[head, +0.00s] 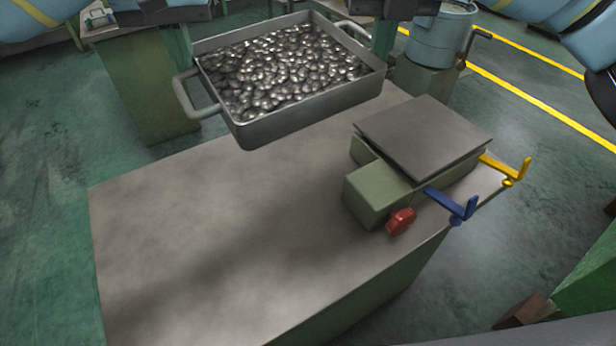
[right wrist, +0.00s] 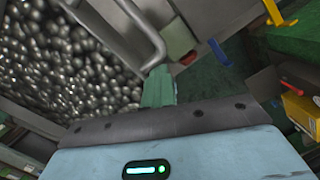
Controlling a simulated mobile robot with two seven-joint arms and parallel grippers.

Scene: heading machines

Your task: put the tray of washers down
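The tray of washers (head: 310,116) is a grey metal pan full of shiny round pieces, with a loop handle on its left and right sides. In the head view it appears raised over the back edge of the bench (head: 190,235). My left gripper (head: 184,58) is at the tray's left handle and my right gripper (head: 386,50) is at its right handle. Both seem closed on the handles, though the contact is partly hidden. In the right wrist view, a green finger (right wrist: 158,88) meets the end of the handle (right wrist: 145,30), with the washers (right wrist: 60,70) at left.
A green fixture with a grey plate (head: 422,135) stands on the bench's right, with a red knob (head: 400,221), a blue lever (head: 455,204) and a yellow lever (head: 508,172). The bench's left and front are clear. A blue bucket (head: 438,38) stands behind.

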